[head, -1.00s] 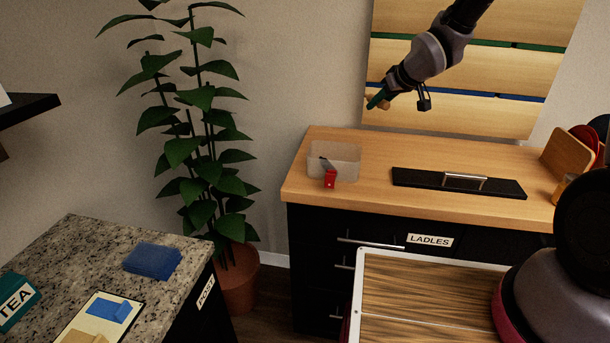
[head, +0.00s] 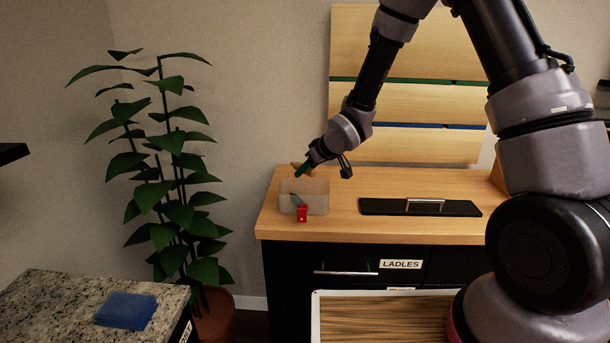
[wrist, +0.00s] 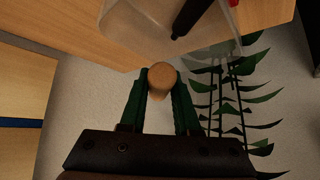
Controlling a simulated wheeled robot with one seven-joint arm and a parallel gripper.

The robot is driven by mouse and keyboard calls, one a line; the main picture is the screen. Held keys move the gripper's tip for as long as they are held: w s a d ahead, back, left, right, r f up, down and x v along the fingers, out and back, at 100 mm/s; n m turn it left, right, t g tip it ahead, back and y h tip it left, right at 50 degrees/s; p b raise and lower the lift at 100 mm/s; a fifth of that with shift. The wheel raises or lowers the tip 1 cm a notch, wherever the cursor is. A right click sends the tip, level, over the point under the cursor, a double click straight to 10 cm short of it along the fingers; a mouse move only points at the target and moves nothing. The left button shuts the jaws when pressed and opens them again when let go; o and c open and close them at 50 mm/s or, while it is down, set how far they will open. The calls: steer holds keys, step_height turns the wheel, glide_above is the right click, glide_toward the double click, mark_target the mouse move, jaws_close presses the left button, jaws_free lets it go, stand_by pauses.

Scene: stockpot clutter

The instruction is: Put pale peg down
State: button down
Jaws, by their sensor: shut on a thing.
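The pale peg (wrist: 162,76) shows its round tan end in the wrist view, between the green fingers of my gripper (wrist: 160,95). My gripper is shut on it. In the head view my gripper (head: 303,171) is tilted down to the left, by the upper rim of a clear box (head: 290,206) on the wooden counter. The peg is small and partly hidden by the fingers there. In the wrist view the clear box (wrist: 125,22) lies just beyond the peg. I cannot tell whether the peg touches it.
A dark-handled tool (wrist: 190,16) lies in the box, and a red block (head: 302,213) shows at its front. A black panel with a handle (head: 420,207) lies to the right. A plant (head: 170,150) stands left of the counter (head: 340,228). Bare counter separates box and panel.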

steer(key=shift+f, duration=0.6)
steer(key=shift+f, duration=0.6)
steer(key=c, duration=0.6)
jaws_free()
steer(key=shift+d, duration=0.1)
steer(key=shift+c, duration=0.2)
steer(key=shift+r, duration=0.1)
